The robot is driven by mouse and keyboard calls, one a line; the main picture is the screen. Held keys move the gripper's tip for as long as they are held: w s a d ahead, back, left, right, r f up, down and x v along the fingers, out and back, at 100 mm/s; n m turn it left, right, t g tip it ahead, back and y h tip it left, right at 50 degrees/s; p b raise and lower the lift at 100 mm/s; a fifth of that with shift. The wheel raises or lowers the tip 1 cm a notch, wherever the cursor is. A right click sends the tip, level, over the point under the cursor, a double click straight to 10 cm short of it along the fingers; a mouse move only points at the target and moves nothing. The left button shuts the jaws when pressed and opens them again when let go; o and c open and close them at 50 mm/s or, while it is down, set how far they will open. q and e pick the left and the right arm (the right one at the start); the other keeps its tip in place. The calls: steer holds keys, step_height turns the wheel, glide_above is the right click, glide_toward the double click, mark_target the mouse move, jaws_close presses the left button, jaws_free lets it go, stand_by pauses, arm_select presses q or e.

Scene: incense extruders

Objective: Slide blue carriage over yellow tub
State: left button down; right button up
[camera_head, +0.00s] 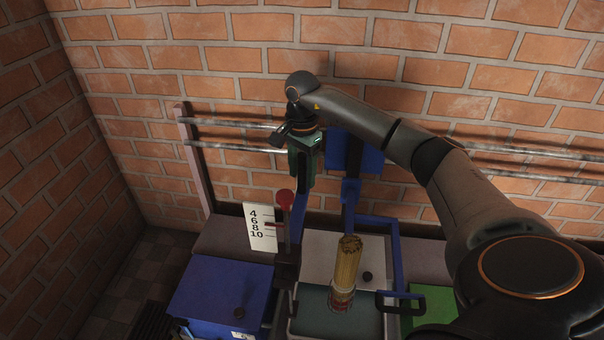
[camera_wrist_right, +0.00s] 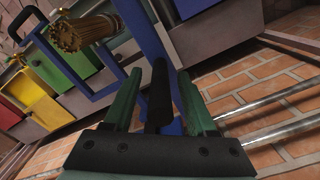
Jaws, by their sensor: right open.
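The blue carriage (camera_head: 355,155) hangs on the two wall rails at the centre of the head view, with blue bars reaching forward. A blue bar of it shows in the wrist view (camera_wrist_right: 147,38). My right gripper (camera_head: 301,178) is open, just left of the carriage's panel. In the wrist view, a black bar (camera_wrist_right: 158,90) stands between its green fingers; I cannot tell whether they touch it. The yellow tub (camera_wrist_right: 30,103) is at the left of the wrist view, beside a green tub (camera_wrist_right: 65,52). It is hidden in the head view. My left gripper is not in view.
A bundle of tan sticks (camera_head: 347,262) stands above a can, in front of the carriage. A red-knobbed lever (camera_head: 286,200) and a number scale (camera_head: 260,228) stand left of it. A blue tub (camera_head: 222,290) is front left. The rails (camera_head: 520,160) continue right.

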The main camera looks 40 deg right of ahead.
steer(key=shift+f, duration=0.15)
jaws_close()
stand_by(0.4)
stand_by(1.0)
